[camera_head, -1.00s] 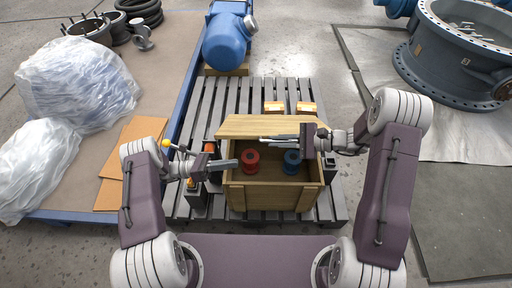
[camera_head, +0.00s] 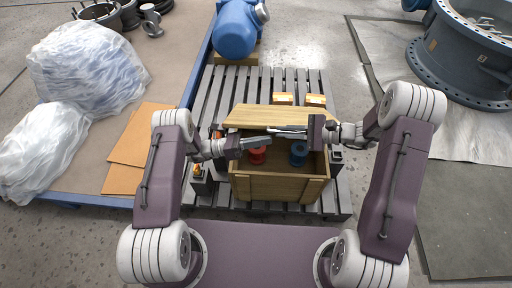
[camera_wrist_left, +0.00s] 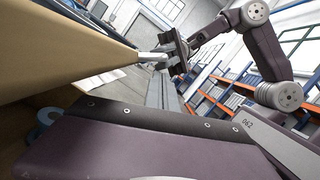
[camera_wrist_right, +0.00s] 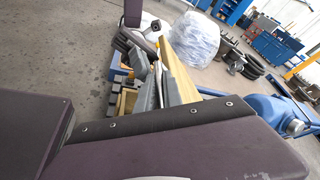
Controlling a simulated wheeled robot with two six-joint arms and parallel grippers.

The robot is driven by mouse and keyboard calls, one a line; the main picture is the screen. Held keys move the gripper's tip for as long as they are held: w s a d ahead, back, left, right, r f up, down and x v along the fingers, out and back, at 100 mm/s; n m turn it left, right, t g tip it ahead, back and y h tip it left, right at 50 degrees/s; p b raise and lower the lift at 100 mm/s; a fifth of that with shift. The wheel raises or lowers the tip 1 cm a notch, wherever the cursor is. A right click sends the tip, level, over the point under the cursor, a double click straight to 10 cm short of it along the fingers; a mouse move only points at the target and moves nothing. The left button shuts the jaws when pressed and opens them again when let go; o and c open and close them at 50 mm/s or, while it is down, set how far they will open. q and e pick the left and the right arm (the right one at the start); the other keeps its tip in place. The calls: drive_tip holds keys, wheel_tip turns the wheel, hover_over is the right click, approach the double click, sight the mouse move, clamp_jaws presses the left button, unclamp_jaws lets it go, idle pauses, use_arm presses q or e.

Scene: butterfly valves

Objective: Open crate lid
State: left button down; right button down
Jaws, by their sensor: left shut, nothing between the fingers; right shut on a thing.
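The wooden crate (camera_head: 280,188) stands on a grey slatted pallet, its top open at the front. Its lid (camera_head: 262,115) is raised and tilted at the back, and shows large in the left wrist view (camera_wrist_left: 50,40) and the right wrist view (camera_wrist_right: 182,75). A red spool-like part (camera_head: 257,158) and a blue one (camera_head: 298,153) are inside. My right gripper (camera_head: 275,131) is shut on the lid at its front edge. My left gripper (camera_head: 267,140) is shut and empty, just below that edge over the opening. I cannot tell whether it touches the lid.
Two small yellowish boxes (camera_head: 299,99) sit on the pallet (camera_head: 207,110) behind the crate. A blue machine (camera_head: 236,32) stands further back. Orange-tipped parts (camera_head: 198,170) are at the crate's left. Plastic-wrapped bundles (camera_head: 85,60) and cardboard sheets (camera_head: 138,135) lie left.

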sight(263, 129)
drive_tip(key=shift+w, duration=0.1)
use_arm(q)
drive_tip(key=shift+w+r, duration=0.2)
drive_tip(key=shift+r, duration=0.35)
drive_tip(key=w+r, duration=0.1)
drive_tip(key=r+n, duration=0.1)
drive_tip(key=shift+w+a+r+n, duration=0.1)
drive_tip(key=shift+w+r+n, duration=0.2)
drive_tip(key=shift+w, duration=0.05)
use_arm(e)
drive_tip(key=shift+s+a+f, duration=0.15)
drive_tip(key=shift+s+f, duration=0.05)
drive_tip(key=shift+s, duration=0.1)
drive_tip(key=c, duration=1.6)
unclamp_jaws()
drive_tip(key=shift+o, duration=0.5)
drive_tip(key=shift+w, duration=0.1)
use_arm(q)
drive_tip(key=shift+f+t, duration=0.1)
drive_tip(key=shift+t, duration=0.2)
